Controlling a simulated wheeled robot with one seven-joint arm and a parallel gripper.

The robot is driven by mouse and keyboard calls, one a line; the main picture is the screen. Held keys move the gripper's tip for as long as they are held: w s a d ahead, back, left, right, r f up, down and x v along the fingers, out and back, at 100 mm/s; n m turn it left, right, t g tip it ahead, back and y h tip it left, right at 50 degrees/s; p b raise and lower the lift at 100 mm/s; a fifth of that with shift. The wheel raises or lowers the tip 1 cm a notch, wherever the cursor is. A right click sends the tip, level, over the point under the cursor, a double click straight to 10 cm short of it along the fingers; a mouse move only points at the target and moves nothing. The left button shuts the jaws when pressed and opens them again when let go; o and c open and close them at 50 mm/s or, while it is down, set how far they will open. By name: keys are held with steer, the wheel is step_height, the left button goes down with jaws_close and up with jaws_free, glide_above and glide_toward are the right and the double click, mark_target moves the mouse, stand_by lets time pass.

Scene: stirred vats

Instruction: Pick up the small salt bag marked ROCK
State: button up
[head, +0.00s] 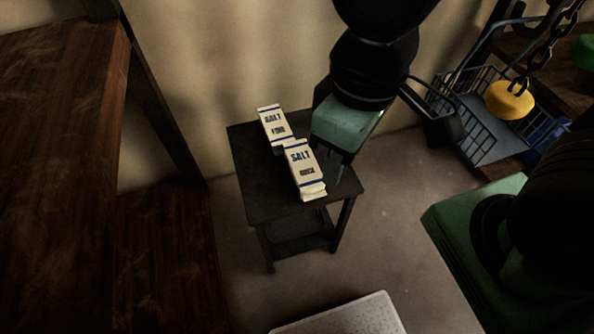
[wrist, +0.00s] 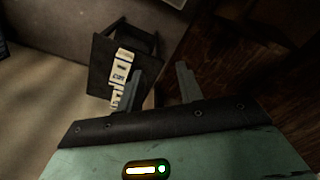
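The salt bag marked ROCK (head: 305,170) is cream with dark blue print and lies on a small dark table (head: 262,205), nearer the front. A second salt bag (head: 273,127) lies just behind it, its lower word hard to read. My gripper (head: 336,172) is just right of the front bag in the head view, pointing down. In the wrist view my gripper (wrist: 159,68) has its fingers apart with nothing between them. One bag (wrist: 123,64) shows left of the left finger there, with another partly hidden below it; their print is too small to read.
A tall wooden structure (head: 60,150) stands left of the table. A wire basket (head: 480,110) and a yellow weight (head: 510,99) on a chain are at the upper right. A wall stands close behind the table. Grey floor is clear to the right of the table.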

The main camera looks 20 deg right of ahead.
steer(key=shift+f+b, duration=0.7)
steer(key=shift+o, duration=0.3)
steer(key=shift+f+b, duration=0.7)
steer(key=o, duration=0.5)
steer(key=shift+f+b, duration=0.3)
steer(key=shift+f, duration=0.05)
steer(key=o, duration=0.8)
steer(key=shift+m+y, duration=0.4)
steer(key=f, duration=0.1)
steer(key=w+a+f+b, duration=0.1)
steer(key=f+b, duration=0.1)
steer(key=f, duration=0.1)
steer(key=shift+w+a, duration=0.4)
steer(key=shift+o, duration=0.2)
steer(key=w+a+f+m+t+y+b, duration=0.1)
steer(key=w+a+f+m+b, duration=0.2)
steer(key=f, duration=0.4)
steer(key=m+t+h+b, duration=0.2)
steer(key=m+t+b, duration=0.2)
steer(key=t+b, duration=0.8)
glide_toward(304, 165)
steer(key=b+x, duration=0.1)
steer(key=b, duration=0.2)
steer(key=shift+w, duration=0.35)
steer(key=shift+b+x, duration=0.35)
steer(key=shift+x, duration=0.95)
steer(key=shift+p+x, duration=0.45)
steer(key=shift+x, duration=2.05)
